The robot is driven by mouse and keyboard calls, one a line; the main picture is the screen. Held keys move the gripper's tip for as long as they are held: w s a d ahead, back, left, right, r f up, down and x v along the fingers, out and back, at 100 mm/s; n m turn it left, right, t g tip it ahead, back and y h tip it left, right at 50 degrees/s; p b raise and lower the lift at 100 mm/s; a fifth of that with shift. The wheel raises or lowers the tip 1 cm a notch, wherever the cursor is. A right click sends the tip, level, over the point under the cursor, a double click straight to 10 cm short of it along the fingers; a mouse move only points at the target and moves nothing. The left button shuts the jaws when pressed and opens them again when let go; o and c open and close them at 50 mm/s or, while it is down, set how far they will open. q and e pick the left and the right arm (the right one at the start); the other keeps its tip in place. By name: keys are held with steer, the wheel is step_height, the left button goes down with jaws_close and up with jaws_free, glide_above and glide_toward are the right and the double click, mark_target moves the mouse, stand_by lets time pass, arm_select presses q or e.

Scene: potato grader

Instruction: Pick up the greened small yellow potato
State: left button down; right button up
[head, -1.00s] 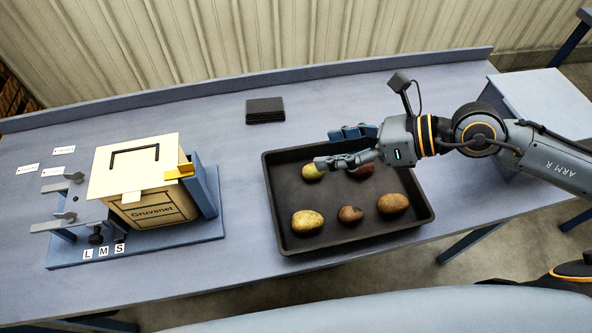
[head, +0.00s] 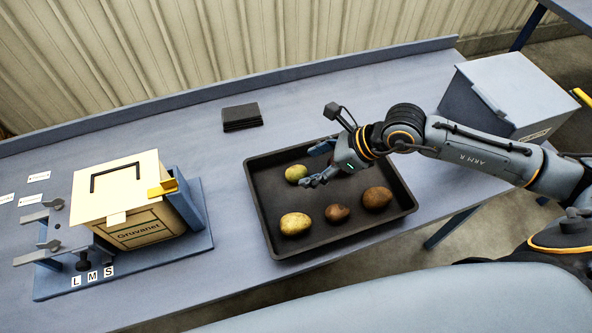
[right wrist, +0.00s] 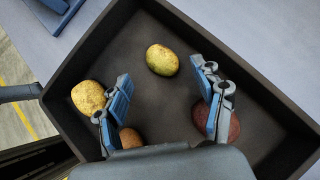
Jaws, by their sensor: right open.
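The greened small yellow potato (head: 296,173) lies in the upper left part of the black tray (head: 282,250), clear of other potatoes. In the right wrist view this yellow-green potato (right wrist: 162,60) lies beyond the fingertips, centred between them. My right gripper (head: 315,166) is over the tray, open and empty, just right of the potato. Its two blue-grey fingers (right wrist: 162,76) are spread wide in the right wrist view. I cannot tell its exact height above the tray floor. My left gripper is not in view.
A cream Gruvanet box (head: 120,192) stands left, a dark stack (head: 241,117) behind, a grey bin (head: 510,92) right.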

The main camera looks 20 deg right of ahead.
mark_target(302, 171)
steer(key=p+x, duration=0.1)
steer(key=x, duration=0.2)
steer(key=shift+w+a+f, duration=0.15)
steer(key=shift+f, duration=0.15)
steer(key=shift+w+a+f, duration=0.15)
steer(key=shift+a+f, duration=0.1)
steer(key=shift+f, duration=0.2)
steer(key=c, duration=1.2)
